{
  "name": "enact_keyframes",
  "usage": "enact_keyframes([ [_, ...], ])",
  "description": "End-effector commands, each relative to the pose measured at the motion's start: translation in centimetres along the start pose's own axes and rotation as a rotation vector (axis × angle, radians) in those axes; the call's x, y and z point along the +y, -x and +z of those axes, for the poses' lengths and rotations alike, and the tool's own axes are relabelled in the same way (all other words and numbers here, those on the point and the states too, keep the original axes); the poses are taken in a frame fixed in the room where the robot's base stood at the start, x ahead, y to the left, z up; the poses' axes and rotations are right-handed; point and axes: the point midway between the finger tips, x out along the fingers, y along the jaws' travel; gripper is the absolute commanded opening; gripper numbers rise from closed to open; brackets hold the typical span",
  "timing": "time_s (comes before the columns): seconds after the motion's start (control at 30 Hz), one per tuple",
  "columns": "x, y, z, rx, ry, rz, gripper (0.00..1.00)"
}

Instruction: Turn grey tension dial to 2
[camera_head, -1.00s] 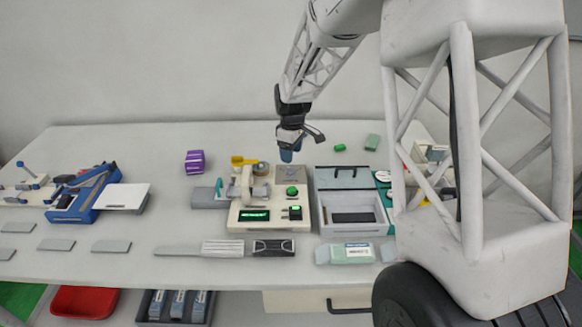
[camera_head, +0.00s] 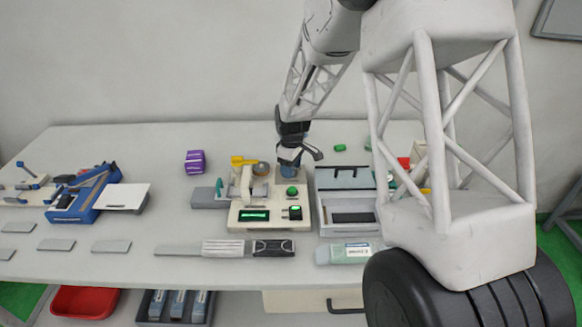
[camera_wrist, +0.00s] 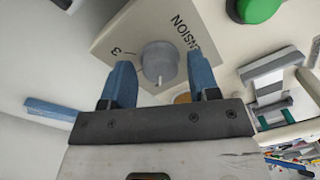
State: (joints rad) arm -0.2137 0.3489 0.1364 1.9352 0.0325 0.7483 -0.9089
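The grey tension dial (camera_wrist: 160,60) is a round knob on a beige plate (camera_wrist: 122,38) in the wrist view. The plate carries the printed word TENSION, partly cut off or hidden, and a 3; no 2 can be read. A thin pale mark shows on the knob's edge nearest my gripper. My gripper (camera_head: 290,168) is open, with its blue fingertips on either side of the dial and a small gap at each side. In the head view it is low over the back right of the cream machine (camera_head: 246,218) and hides the dial.
A green button (camera_head: 292,191) sits in front of my gripper. A yellow-handled part (camera_head: 243,160) stands to its left, and a grey-white tray box (camera_head: 347,228) to its right. A purple roll (camera_head: 195,161) lies at the back left. The table's front left holds several flat grey pieces.

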Motion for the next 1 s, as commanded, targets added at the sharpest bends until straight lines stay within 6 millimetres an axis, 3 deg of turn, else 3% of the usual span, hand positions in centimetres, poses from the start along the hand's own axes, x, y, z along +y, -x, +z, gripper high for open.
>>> enact_keyframes([
  [0.03,0.0,0.01,0.0,0.0,0.0,0.0,0.47],
  [0.27,0.0,0.02,0.0,0.0,0.0,0.0,0.12],
  [0.67,0.0,0.02,0.0,0.002,-0.051,0.0,0.12],
  [1.0,-0.03,0.06,0.01,0.01,-0.255,0.0,0.12],
])
